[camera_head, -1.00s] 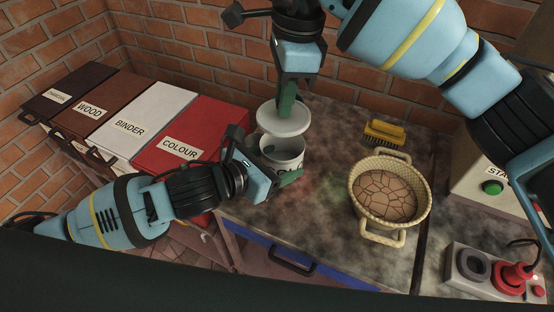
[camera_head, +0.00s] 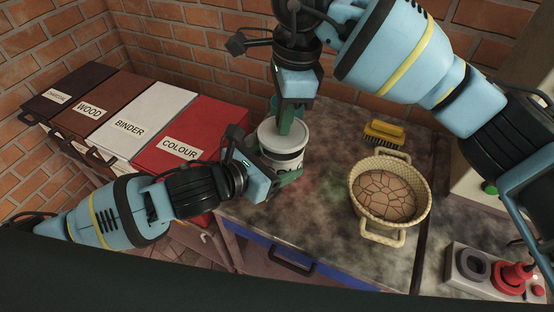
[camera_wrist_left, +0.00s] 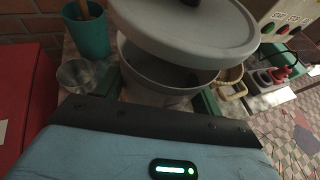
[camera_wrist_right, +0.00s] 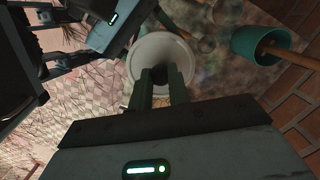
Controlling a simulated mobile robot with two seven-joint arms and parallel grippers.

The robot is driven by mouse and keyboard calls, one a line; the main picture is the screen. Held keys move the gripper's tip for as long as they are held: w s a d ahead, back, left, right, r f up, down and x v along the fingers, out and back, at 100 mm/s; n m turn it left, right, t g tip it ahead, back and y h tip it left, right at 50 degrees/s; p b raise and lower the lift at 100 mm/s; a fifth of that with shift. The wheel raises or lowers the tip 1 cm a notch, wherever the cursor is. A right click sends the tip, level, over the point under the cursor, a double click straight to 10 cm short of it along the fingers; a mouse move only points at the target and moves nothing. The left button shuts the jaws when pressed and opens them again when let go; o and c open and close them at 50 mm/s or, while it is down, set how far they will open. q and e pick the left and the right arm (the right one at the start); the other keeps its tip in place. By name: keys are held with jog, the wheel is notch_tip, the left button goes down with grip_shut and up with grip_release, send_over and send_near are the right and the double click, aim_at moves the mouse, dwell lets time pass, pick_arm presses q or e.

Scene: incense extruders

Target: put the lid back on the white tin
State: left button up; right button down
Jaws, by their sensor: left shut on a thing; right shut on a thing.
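The white tin (camera_head: 287,163) with dark lettering stands upright on the worktop. My left gripper (camera_head: 274,162) is shut on its body, one green finger along its front side. The round pale lid (camera_head: 270,137) is over the tin's mouth. My right gripper (camera_head: 287,126) comes from above and is shut on the lid's knob; the knob is mostly hidden by the fingers. In the left wrist view the lid (camera_wrist_left: 185,38) is slightly tilted above the tin (camera_wrist_left: 160,75), with a dark gap between them. The right wrist view shows the lid (camera_wrist_right: 160,50) beyond the fingers.
A teal cup (camera_wrist_left: 88,32) with a wooden stick and a clear glass (camera_wrist_left: 76,76) stand close to the tin. A yellow brush (camera_head: 384,132) and a wicker basket (camera_head: 362,190) are to the right. Labelled boxes, including a red one (camera_head: 165,128), line the left. Brick wall closes the back.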

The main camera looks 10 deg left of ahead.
dwell(0.7)
jog(key=shift+f, duration=0.85)
jog(key=shift+f, duration=0.6)
jog(key=c, duration=1.3)
grip_release()
jog(key=shift+o, duration=0.2)
notch_tip(320, 180, up, 12)
jog(key=d, duration=0.1)
jog(key=shift+w+d, duration=0.15)
jog(key=shift+d, duration=0.1)
